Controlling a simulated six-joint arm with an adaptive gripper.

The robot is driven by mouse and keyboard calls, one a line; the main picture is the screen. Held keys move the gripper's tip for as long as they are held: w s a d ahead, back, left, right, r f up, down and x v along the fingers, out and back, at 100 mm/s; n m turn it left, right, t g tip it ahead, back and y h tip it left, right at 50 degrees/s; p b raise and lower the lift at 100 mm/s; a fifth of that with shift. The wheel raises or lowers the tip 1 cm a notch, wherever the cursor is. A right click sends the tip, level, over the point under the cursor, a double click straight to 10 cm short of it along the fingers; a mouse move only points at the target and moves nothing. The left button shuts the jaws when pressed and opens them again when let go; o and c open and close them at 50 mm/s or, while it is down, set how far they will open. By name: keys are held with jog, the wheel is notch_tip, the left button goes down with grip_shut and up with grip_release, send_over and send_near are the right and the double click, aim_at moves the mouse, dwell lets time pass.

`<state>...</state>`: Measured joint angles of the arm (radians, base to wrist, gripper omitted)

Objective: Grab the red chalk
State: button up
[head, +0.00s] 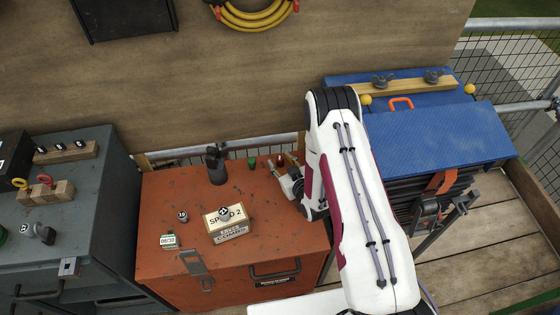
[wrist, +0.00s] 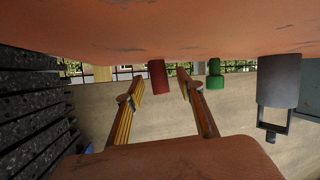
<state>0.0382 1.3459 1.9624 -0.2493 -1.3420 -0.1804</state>
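The red chalk (head: 280,160) is a small red cylinder standing at the back right of the orange chest top. It also shows in the wrist view (wrist: 157,77), which is turned upside down, with the chest top above. My gripper (head: 280,170) is low over the chest top beside it, partly hidden by my arm. In the wrist view my gripper (wrist: 160,86) is open. Its two fingers point at the red chalk, which appears in the gap between the tips. No finger visibly touches it, and I cannot tell exactly how far it lies beyond the tips.
A green piece (head: 252,163) stands near the red chalk, left of it. A dark cylinder (head: 216,170) stands farther left. A plywood wall (head: 200,110) is close behind. A blue toolbox (head: 440,140) is right.

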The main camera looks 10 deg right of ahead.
aim_at(281, 160)
jog(key=c, duration=1)
jog(key=shift+r, duration=0.15)
jog(key=shift+r, duration=4.9)
